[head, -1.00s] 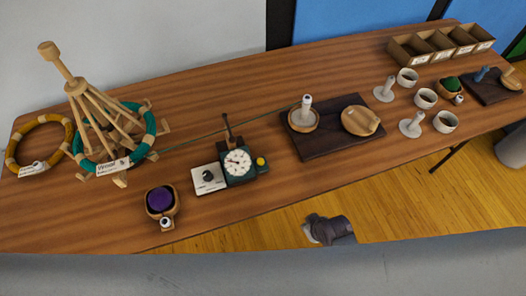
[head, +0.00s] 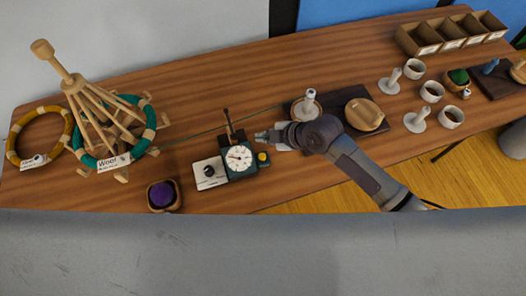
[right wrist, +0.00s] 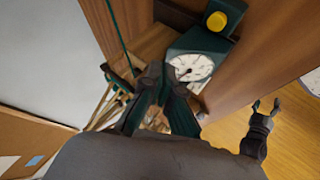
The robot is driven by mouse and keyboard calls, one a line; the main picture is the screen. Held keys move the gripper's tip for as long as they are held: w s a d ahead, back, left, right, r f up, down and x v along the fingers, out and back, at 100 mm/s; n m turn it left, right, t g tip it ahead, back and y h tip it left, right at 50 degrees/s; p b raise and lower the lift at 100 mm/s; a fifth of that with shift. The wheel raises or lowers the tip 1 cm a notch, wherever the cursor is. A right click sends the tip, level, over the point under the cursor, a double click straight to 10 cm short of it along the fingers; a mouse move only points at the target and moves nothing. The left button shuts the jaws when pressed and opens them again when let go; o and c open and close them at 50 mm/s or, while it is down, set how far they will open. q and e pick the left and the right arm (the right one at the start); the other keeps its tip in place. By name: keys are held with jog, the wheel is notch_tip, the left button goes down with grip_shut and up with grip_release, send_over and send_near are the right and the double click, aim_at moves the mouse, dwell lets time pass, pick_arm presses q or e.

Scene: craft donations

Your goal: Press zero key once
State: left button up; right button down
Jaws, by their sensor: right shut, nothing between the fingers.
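The dark green counter (head: 238,172) has a white dial (head: 239,158) and stands near the front edge of the table. A round yellow key (head: 262,157) sits on its right side; no lettering on it can be read. The key also shows large near the top of the right wrist view (right wrist: 218,18). My right gripper (head: 262,136) is shut and empty, above the counter's right side. Its fingertips (right wrist: 164,76) appear apart from the key in the right wrist view. My left gripper (right wrist: 266,105) shows only there, at the right, with its fingers apart.
A white box with a dark knob (head: 210,172) adjoins the counter's left side. A wooden skein winder (head: 100,105) stands at left, with a green thread running right. A dark board (head: 347,125) lies right. A purple ball (head: 161,194) is in front.

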aim_at(264, 157)
jog(key=shift+s, duration=0.15)
notch_tip(264, 157, down, 9)
jog(key=b, duration=0.7)
jog(key=shift+b, duration=0.35)
dwell(1.1)
jog(key=shift+f, duration=0.35)
jog(key=shift+f+b, duration=0.45)
jog(key=shift+b, duration=0.15)
dwell(0.3)
dwell(0.4)
jog(key=shift+r+p, duration=0.8)
jog(key=shift+r, duration=0.1)
jog(key=shift+r, duration=0.1)
